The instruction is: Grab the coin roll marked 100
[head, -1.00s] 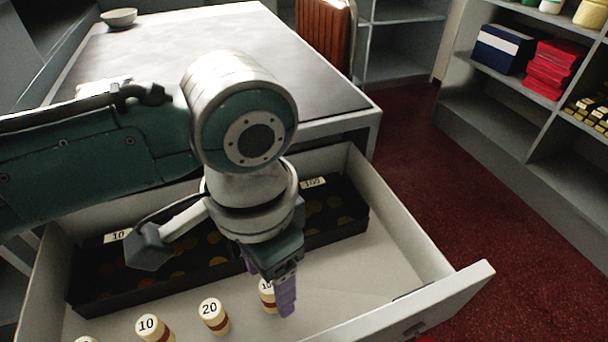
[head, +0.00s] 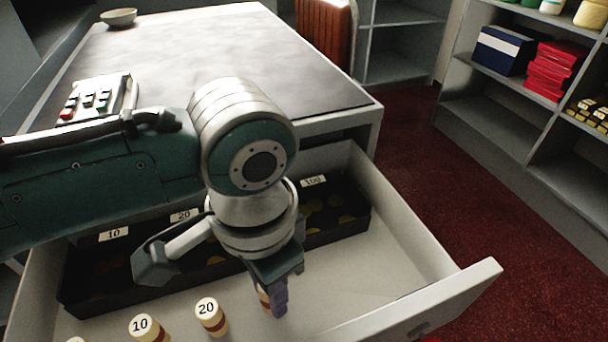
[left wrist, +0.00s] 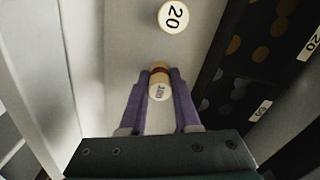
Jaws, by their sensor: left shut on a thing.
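The coin roll marked 100 (left wrist: 159,88) is cream with a red band and stands between the purple fingers of my left gripper (left wrist: 160,98) in the left wrist view. The gripper is shut on it. In the head view my left gripper (head: 272,298) points down into the open drawer, and its finger hides most of the roll (head: 264,300). The roll marked 20 (head: 210,316) stands to its left, and it also shows in the left wrist view (left wrist: 173,16). The roll marked 10 (head: 148,330) stands further left. My right gripper is not in view.
A black coin tray (head: 85,283) with slots labelled 10, 20 and 100 lies at the back of the drawer (head: 400,262). The counter (head: 250,50) behind holds a keypad device (head: 97,97) and a bowl (head: 119,17). Shelves (head: 490,105) stand at right. The drawer's right floor is clear.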

